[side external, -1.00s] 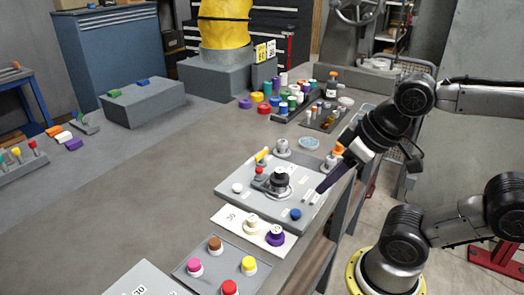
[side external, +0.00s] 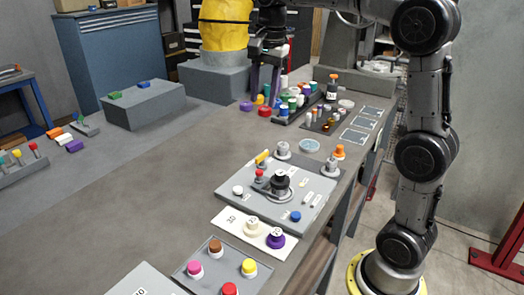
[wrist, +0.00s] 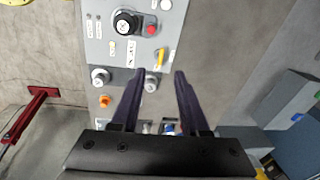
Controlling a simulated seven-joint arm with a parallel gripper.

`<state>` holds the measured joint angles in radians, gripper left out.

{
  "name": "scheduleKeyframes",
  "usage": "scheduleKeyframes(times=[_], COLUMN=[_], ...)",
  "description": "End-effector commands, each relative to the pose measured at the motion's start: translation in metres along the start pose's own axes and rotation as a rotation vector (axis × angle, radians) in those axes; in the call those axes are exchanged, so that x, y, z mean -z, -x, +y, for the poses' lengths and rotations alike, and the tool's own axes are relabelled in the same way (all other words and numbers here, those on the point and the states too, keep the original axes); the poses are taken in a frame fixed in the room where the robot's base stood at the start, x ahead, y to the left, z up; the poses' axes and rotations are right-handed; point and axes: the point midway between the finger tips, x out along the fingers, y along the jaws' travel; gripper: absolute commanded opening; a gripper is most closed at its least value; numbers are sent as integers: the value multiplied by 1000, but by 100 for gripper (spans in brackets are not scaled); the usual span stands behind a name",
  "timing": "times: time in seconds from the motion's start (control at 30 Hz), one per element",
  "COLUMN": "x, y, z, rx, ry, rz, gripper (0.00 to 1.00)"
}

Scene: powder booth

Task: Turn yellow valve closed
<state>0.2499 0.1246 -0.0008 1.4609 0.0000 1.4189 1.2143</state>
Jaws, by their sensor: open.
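The yellow valve handle (side external: 262,157) is a small lever at the back left edge of the grey panel (side external: 233,203). It also shows in the wrist view (wrist: 160,58), slightly slanted, beside a red button (wrist: 151,29). My gripper (side external: 264,98) is open and empty, its two dark purple fingers pointing down. In the side view it is beyond the panel, near the colored bottles, and apart from the valve. In the wrist view the fingertips (wrist: 159,74) straddle the picture area just below the handle; nothing is between them in contact.
A black knob (side external: 281,177) and a blue button (side external: 295,215) are on the panel. Grey fittings (side external: 283,150) and an orange-topped one (side external: 338,153) stand behind it. Several colored bottles and caps (side external: 292,101) crowd the far table.

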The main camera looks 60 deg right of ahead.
Motion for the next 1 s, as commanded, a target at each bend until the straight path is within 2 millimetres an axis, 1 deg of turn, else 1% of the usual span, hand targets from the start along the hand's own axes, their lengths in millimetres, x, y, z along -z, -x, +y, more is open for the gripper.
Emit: scheduleKeyframes(times=[0.03,0.13,0.2,0.3,0.43,0.57,1.0], x=[15,35,46,54,59,57,53], y=[-14,-38,-53,-70,-79,-93,-176], z=[-12,-26,-30,-29,-26,-23,-13], rx=[-30,-65,-89,-122,-135,-136,-135], ry=[-34,-66,-82,-98,-110,-108,-107], rz=[-8,-18,-26,-38,-42,-43,-43], gripper=[45,45,45,45,45,45,45])
